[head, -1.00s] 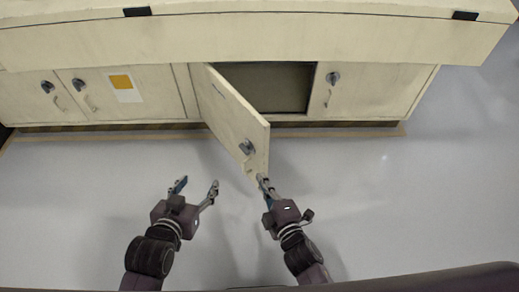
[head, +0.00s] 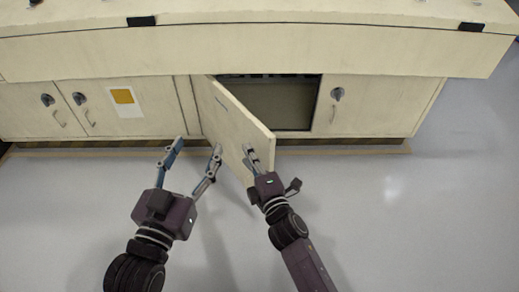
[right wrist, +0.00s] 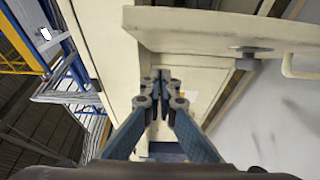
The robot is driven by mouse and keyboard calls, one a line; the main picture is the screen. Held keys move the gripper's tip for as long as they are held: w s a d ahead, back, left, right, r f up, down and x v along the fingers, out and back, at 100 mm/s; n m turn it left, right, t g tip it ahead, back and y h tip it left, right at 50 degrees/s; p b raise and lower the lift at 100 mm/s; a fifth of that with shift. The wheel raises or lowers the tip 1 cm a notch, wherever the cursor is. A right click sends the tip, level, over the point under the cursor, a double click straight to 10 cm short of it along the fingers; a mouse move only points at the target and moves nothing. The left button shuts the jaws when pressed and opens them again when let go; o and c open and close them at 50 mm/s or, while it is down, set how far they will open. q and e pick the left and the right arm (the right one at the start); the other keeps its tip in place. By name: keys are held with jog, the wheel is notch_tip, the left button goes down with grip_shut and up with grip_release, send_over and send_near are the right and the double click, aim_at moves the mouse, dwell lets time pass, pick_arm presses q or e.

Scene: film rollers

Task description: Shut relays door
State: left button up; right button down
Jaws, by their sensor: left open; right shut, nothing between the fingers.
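The cream relays door (head: 228,118) stands open in the head view, hinged at its left and swung out from the cabinet. The dark cabinet opening (head: 275,105) shows behind it. My right gripper (head: 249,152) is shut and overlaps the lower free end of the door, hiding its knob. I cannot tell if it touches the door. In the right wrist view the closed fingertips (right wrist: 161,80) have nothing between them; a cream panel (right wrist: 205,30) with a grey knob and a handle is above right. My left gripper (head: 195,148) is open and empty, left of the door.
Closed cabinet doors flank the opening, on the left (head: 65,115) and the right (head: 370,105). The counter (head: 300,45) overhangs above them. The grey floor (head: 410,220) is clear. In the right wrist view, blue and yellow metal frames (right wrist: 70,65) stand at the left.

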aim_at(260, 147)
jog(key=shift+w+d+f, duration=0.1)
jog(key=shift+w+d, duration=0.35)
jog(key=shift+d, duration=0.35)
jog(key=shift+w+d, duration=0.4)
jog(key=shift+d, duration=0.35)
jog(key=shift+d, duration=0.1)
